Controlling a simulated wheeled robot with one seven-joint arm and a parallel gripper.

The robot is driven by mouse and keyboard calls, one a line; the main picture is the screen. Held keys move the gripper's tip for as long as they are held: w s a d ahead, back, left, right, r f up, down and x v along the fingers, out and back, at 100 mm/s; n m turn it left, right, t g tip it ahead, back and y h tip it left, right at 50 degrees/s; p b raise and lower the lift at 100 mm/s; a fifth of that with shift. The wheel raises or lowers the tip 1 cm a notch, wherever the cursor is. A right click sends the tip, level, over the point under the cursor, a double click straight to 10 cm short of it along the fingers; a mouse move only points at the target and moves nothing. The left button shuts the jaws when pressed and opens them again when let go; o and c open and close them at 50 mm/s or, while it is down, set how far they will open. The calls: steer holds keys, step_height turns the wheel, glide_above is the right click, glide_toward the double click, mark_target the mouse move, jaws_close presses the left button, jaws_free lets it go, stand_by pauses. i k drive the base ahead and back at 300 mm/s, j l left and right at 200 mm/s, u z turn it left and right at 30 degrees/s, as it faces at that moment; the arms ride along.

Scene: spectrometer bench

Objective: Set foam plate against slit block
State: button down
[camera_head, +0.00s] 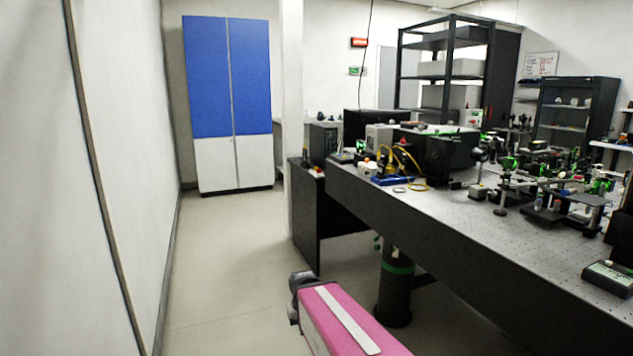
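I cannot make out the foam plate or the slit block among the small parts on the optical bench (455,232). The bench runs along the right side, with a perforated metal top and a dark side. Many small optical mounts (550,170) crowd its far right part and hide one another. A large black box (437,155) stands near the bench's far left end. My gripper is not in view.
A clear floor aisle (222,255) runs between the left wall (120,150) and the bench. A blue and white cabinet (229,105) stands at its far end. A dark bench leg (394,295) stands under the bench. A small device (610,280) sits at the right edge.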

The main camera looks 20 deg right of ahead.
mark_target(437, 164)
steer(key=l+z, duration=0.1)
steer(key=z, duration=1.2)
steer(key=i, duration=0.25)
steer(key=i+j+u, duration=0.1)
steer(key=z, duration=0.1)
